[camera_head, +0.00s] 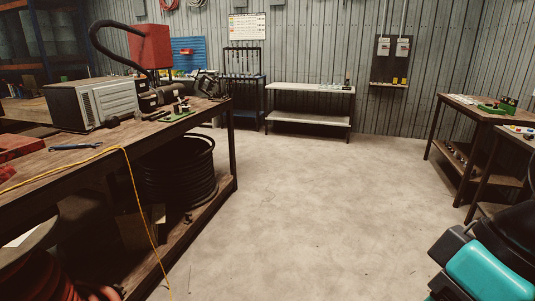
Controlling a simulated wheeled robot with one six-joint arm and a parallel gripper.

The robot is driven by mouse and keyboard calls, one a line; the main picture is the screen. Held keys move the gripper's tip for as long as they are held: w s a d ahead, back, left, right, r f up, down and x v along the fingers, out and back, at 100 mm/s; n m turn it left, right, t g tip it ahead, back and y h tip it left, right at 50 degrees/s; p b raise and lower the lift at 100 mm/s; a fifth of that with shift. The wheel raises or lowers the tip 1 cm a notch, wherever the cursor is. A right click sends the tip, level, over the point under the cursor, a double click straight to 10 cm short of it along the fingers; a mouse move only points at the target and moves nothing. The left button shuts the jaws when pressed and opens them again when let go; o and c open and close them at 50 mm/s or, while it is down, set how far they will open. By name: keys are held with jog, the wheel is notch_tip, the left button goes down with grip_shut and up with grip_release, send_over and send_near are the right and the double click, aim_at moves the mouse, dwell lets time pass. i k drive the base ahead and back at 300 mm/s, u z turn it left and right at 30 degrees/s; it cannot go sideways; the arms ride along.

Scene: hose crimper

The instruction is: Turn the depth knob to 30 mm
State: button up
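A grey boxy machine (95,103) with side vents stands on the wooden workbench at left. It may be the hose crimper. Dark cylindrical parts (148,101) sit at its right side, and a thick black hose (106,47) arches above it. A red box (150,46) shows behind it. The depth knob and any scale are too small or hidden to make out from here. A teal and black part of my arm (490,268) shows at the lower right corner. My gripper fingers are not in view.
The workbench (110,150) edge runs along the left, with a blue wrench (76,146) and a yellow cable (140,205) hanging to the floor. The concrete floor (300,200) ahead is clear. A white bench (312,88) stands at the back, wooden tables (459,112) at right.

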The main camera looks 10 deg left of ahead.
aim_at(185, 109)
jog(key=u, duration=0.25)
jog(key=i, duration=2.15)
jog(key=u, duration=0.7)
jog(key=i, duration=2.35)
jog(key=u, duration=0.35)
